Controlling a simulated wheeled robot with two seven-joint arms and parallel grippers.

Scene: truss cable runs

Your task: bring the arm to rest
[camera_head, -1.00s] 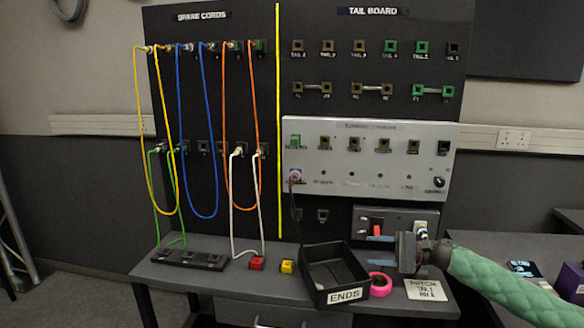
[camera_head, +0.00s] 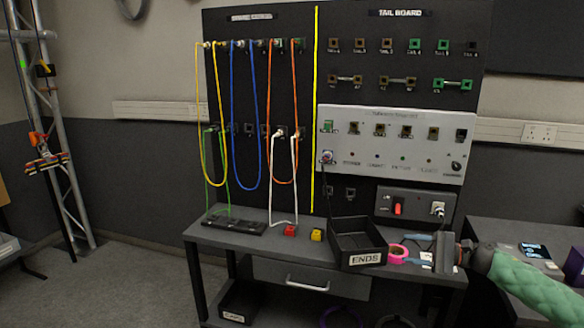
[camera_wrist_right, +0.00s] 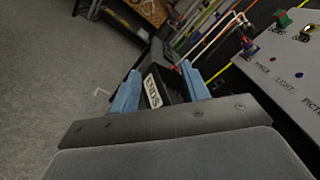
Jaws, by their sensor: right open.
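My right gripper (camera_head: 420,248) comes in from the right in the head view, over the right end of the grey bench (camera_head: 290,252), with the green padded arm behind it. In the right wrist view its two blue fingers (camera_wrist_right: 160,92) stand apart, with no object held between them. The black ENDS tray (camera_head: 361,262) shows beyond and between the fingers in the right wrist view (camera_wrist_right: 153,91). The fingers are apart from it as far as I can tell. My left gripper is in neither view.
The board (camera_head: 260,110) behind the bench carries yellow, blue, orange, white and green cords. A pale tester panel (camera_head: 385,168) is at its right. A pink tape roll (camera_head: 398,252), a red block (camera_head: 290,231) and a yellow block (camera_head: 317,235) lie on the bench. A truss (camera_head: 45,110) stands left; floor between is clear.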

